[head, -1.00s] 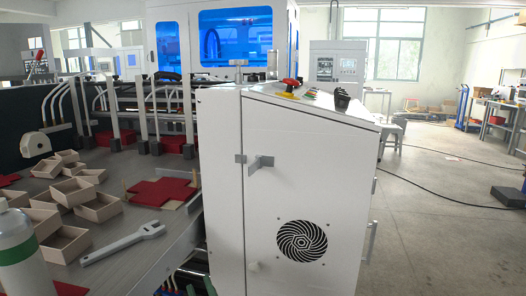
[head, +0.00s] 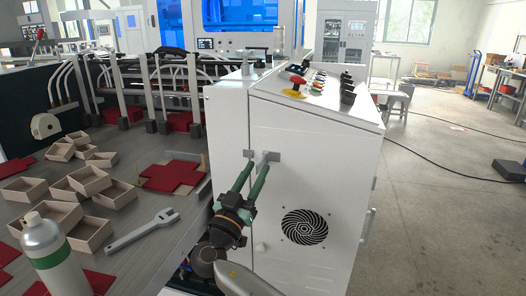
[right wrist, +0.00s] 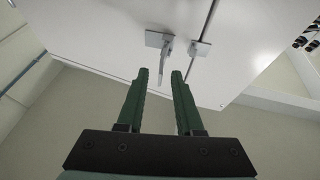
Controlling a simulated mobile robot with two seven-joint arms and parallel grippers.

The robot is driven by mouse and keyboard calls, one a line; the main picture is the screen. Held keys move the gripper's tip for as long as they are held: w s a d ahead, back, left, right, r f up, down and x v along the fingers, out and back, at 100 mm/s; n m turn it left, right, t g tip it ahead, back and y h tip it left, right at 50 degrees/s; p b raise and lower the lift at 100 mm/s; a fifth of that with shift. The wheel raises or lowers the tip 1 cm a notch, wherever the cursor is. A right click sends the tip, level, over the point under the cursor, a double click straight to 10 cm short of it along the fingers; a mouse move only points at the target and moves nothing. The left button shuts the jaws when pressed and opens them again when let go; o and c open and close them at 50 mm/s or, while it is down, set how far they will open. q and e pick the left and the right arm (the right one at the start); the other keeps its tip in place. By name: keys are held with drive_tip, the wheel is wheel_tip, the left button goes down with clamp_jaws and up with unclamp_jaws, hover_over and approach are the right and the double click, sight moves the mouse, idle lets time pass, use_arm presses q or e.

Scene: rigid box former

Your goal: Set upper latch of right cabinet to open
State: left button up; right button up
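The right cabinet (head: 330,170) is a white box with a sloped top and a round black vent. Its upper latch (head: 271,156) is a small grey fitting on the front door, beside the door seam. In the right wrist view the latch (right wrist: 157,40) has a lever that projects toward the space between my fingertips, and a second grey bracket (right wrist: 200,48) sits across the seam. My right gripper (head: 255,168) has two green fingers, apart, with their tips at the latch; it also shows in the right wrist view (right wrist: 160,74). Contact cannot be told. My left gripper is out of view.
Buttons and a red knob (head: 297,82) are on the cabinet's sloped top. The floor (head: 440,200) at right is mostly open.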

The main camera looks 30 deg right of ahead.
sight(261, 162)
drive_tip(key=p+x, duration=0.1)
drive_tip(key=x, duration=0.4)
